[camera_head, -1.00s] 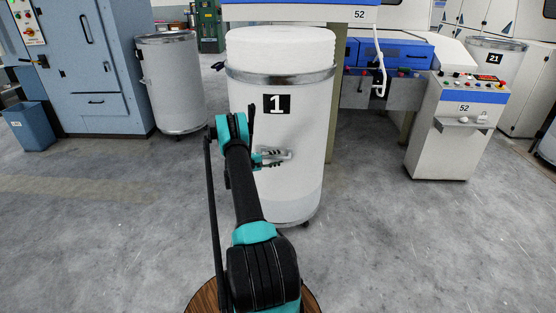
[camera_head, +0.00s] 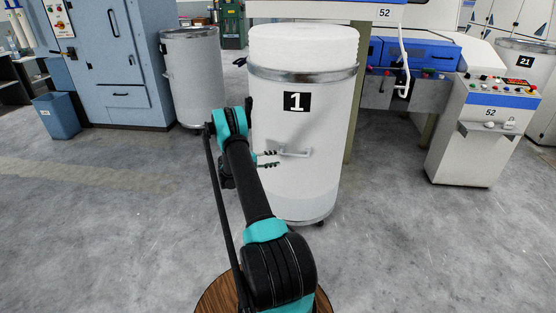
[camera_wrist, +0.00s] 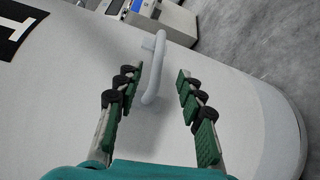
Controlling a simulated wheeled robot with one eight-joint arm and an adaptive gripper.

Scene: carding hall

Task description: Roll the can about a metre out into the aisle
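The can (camera_head: 318,190) is a tall pale cylinder with a metal band, a black "1" label and small wheels. It stands upright on the floor, filled above its rim with white material. A light bar handle (camera_head: 295,153) sticks out from its front; it also shows in the wrist view (camera_wrist: 155,68). My gripper (camera_head: 268,159) is at the can's front, just left of the handle. In the wrist view my gripper (camera_wrist: 158,75) has its fingers spread, with the handle showing in the gap, nearer the left finger. The fingers do not clamp it.
A machine marked 52 with a control stand (camera_head: 470,135) is at the right. A grey can (camera_head: 195,85), a blue cabinet (camera_head: 105,60) and a blue bin (camera_head: 57,117) stand at the left. The grey floor (camera_head: 120,220) in front is clear.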

